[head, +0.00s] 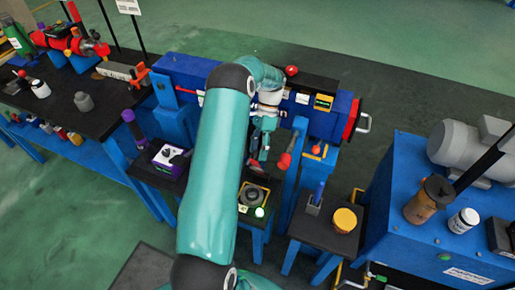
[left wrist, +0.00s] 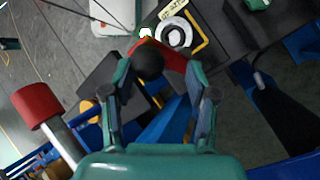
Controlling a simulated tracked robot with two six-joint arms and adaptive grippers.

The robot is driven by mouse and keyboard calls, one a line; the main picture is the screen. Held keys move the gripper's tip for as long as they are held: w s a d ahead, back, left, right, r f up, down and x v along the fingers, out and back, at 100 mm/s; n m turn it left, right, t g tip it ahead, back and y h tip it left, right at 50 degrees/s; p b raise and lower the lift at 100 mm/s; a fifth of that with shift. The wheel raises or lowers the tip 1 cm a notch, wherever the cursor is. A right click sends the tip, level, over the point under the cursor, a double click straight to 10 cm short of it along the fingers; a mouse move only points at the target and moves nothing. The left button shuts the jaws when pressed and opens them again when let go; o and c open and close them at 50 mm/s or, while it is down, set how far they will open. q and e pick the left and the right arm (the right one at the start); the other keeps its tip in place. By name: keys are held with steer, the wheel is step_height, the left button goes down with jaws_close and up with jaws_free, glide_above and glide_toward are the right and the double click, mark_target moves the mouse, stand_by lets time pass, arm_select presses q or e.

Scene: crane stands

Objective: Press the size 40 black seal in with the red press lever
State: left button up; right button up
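My left gripper (head: 262,151) hangs over the press stand at the middle of the head view. In the left wrist view its two fingers (left wrist: 157,70) are spread apart. A red lever (left wrist: 173,57) with a black ball knob (left wrist: 149,62) lies between the fingertips; I see no clear grip on it. A round fixture with a dark ring (head: 254,196) sits on the small stand below the gripper; a pale ring (left wrist: 174,32) shows just beyond the lever in the wrist view. I cannot read any seal's size. My right gripper is not in view.
A separate red handle on a pale shaft (head: 284,161) is close right of the gripper; it also shows in the wrist view (left wrist: 36,104). A purple box (head: 168,161) stands left. A yellow-lidded jar (head: 344,220) stands right. A blue machine (head: 187,70) is behind.

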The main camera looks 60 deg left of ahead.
arm_select(q)
steer(key=shift+r, duration=0.2)
step_height(320, 180, up, 10)
steer(key=shift+f, duration=0.15)
stand_by(0.4)
